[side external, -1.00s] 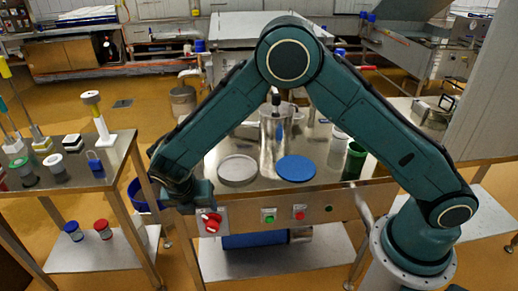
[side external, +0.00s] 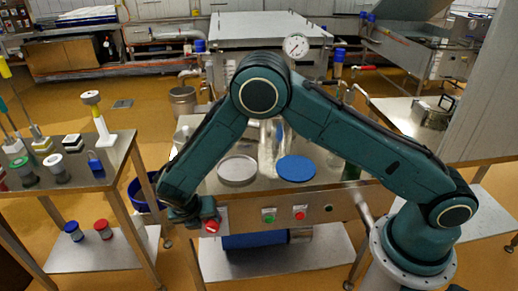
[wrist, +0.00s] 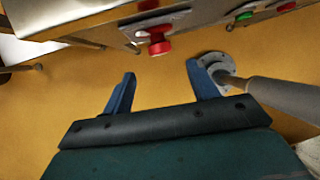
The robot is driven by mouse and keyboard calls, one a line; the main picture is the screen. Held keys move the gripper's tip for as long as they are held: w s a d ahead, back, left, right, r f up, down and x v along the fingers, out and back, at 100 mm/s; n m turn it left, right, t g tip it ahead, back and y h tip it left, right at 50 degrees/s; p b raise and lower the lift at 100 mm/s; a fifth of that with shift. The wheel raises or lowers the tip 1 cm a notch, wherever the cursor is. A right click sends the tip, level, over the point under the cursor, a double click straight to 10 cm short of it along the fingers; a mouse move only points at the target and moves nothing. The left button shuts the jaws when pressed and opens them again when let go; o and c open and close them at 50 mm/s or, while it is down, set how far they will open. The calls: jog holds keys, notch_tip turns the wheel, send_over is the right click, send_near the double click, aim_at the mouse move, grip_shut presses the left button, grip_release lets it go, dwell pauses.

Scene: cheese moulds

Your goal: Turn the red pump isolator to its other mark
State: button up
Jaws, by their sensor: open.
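The red pump isolator (side external: 212,227) is a red rotary knob on a pale plate at the left end of the table's front panel. In the wrist view the isolator (wrist: 158,42) sticks out from the panel, ahead of my gripper and near the middle of its opening. My gripper (wrist: 160,80) is open, its two blue fingers apart with nothing between them. In the side view my gripper (side external: 205,213) is at the panel, close to the isolator and partly covering it. The marks around the knob cannot be read.
A green button (side external: 268,216) and a red button (side external: 299,213) sit on the same panel to the right. A grey disc (side external: 238,170) and a blue disc (side external: 296,168) lie on the tabletop. A side table (side external: 112,165) stands at left, with floor between.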

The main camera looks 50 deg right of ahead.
aim_at(214, 227)
jog(key=x, duration=0.9)
jog(key=c, duration=1)
jog(key=shift+s+t+y, duration=0.15)
jog(key=shift+t+y, duration=0.25)
jog(key=shift+s+d+m+t+y, duration=0.1)
jog(key=shift+d+m+t+y, duration=0.1)
jog(key=shift+t+y, duration=0.25)
jog(key=shift+s+d+m+t+y, duration=0.1)
jog(key=shift+m+t+y, duration=0.1)
jog(key=shift+t+y, duration=0.25)
jog(key=shift+m+t+y, duration=0.3)
jog(key=shift+t+y, duration=0.7)
jog(key=shift+t, duration=0.1)
jog(key=o, duration=1)
